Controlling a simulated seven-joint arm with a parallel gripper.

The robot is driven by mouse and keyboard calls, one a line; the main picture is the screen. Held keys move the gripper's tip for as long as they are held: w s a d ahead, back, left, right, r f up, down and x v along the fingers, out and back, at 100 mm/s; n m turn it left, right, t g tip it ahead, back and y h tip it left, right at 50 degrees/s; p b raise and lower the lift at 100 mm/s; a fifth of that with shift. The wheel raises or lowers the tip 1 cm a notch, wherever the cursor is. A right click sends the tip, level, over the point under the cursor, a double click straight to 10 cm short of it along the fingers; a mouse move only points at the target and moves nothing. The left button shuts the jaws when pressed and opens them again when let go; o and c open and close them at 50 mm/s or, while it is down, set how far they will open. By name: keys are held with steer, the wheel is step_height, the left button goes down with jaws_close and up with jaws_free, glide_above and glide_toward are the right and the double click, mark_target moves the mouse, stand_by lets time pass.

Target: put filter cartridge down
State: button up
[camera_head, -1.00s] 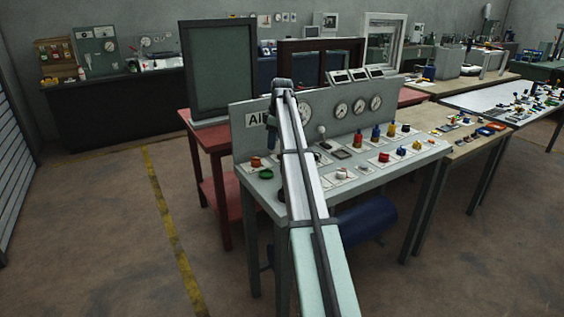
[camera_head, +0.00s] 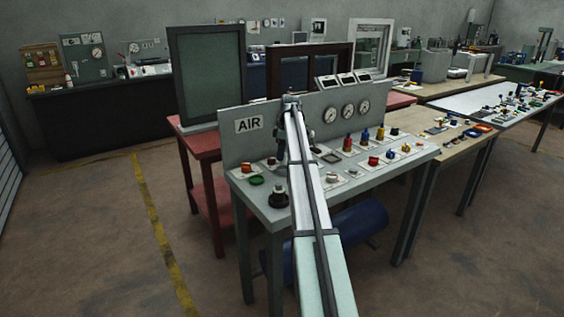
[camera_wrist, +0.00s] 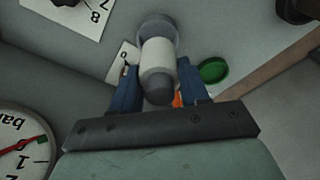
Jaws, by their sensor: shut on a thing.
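The filter cartridge (camera_wrist: 157,62) is a white cylinder with grey ends, seen in the wrist view. My gripper (camera_wrist: 158,72) is shut on it, with one blue finger on each side. The cartridge's far grey end is over the grey bench top, close to a small numbered label (camera_wrist: 122,60). I cannot tell whether that end touches the bench. In the head view my arm hides most of the gripper and the cartridge cannot be made out.
A green cap (camera_wrist: 213,70) lies right of the cartridge, with an orange part (camera_wrist: 178,100) partly hidden by the right finger. A gauge (camera_wrist: 22,150) is at lower left. In the head view, a black knob (camera_head: 279,198) and several coloured fittings (camera_head: 374,161) crowd the bench top.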

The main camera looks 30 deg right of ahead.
steer(key=shift+f, duration=2)
steer(key=o, duration=1.1)
steer(key=shift+f, duration=0.1)
steer(key=r, duration=0.4)
steer(key=s+d+r, duration=0.1)
steer(key=r, duration=0.7)
steer(key=shift+s+d+r, duration=0.1)
steer(key=shift+s+d, duration=0.05)
